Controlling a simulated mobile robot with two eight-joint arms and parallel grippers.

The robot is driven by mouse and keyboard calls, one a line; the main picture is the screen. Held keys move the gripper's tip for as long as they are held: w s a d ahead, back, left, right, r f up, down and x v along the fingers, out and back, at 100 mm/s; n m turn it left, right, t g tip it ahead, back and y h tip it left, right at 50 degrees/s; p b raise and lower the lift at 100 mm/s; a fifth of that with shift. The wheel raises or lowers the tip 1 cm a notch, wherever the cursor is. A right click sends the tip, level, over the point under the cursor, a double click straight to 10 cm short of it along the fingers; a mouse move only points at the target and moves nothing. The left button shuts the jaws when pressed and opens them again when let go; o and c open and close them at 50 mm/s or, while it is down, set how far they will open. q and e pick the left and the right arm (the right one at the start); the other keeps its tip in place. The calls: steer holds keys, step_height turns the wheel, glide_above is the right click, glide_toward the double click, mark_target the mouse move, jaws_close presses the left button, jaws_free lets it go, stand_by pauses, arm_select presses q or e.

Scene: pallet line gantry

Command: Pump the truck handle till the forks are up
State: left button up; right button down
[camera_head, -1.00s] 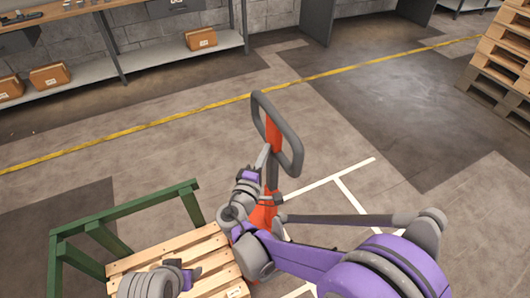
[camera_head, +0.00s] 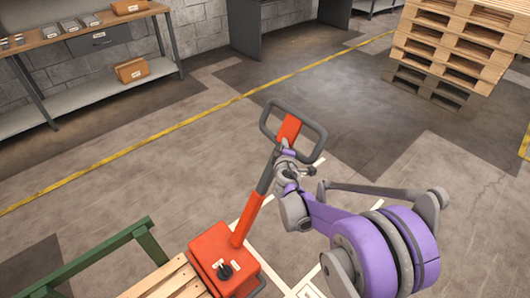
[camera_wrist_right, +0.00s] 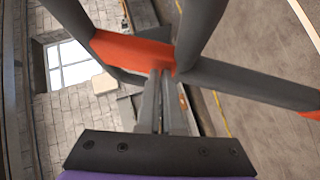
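The pallet truck has an orange-red base (camera_head: 205,247) and a red and grey shaft (camera_head: 253,207) that leans up to the right. Its grey loop handle (camera_head: 319,132) has an orange middle piece (camera_head: 289,129). My right gripper (camera_head: 287,147) is at that orange piece, on its near side. In the right wrist view its two fingers (camera_wrist_right: 162,105) are close together, tips against or just in front of the orange piece (camera_wrist_right: 135,52). I cannot tell whether anything is between them. The forks are not visible. My left gripper is out of view.
A wooden pallet (camera_head: 165,282) and a green frame (camera_head: 110,250) are beside the truck at the lower left. Stacked pallets (camera_head: 450,45) stand at the upper right. A workbench (camera_head: 75,35) runs along the wall. The floor beyond the handle is clear.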

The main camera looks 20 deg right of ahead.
mark_target(291, 145)
steer(key=d+f, duration=0.1)
steer(key=w+d+f, duration=0.1)
steer(key=d, duration=0.1)
steer(key=shift+w+d+b, duration=0.15)
steer(key=shift+b, duration=0.25)
steer(key=shift+r, duration=0.1)
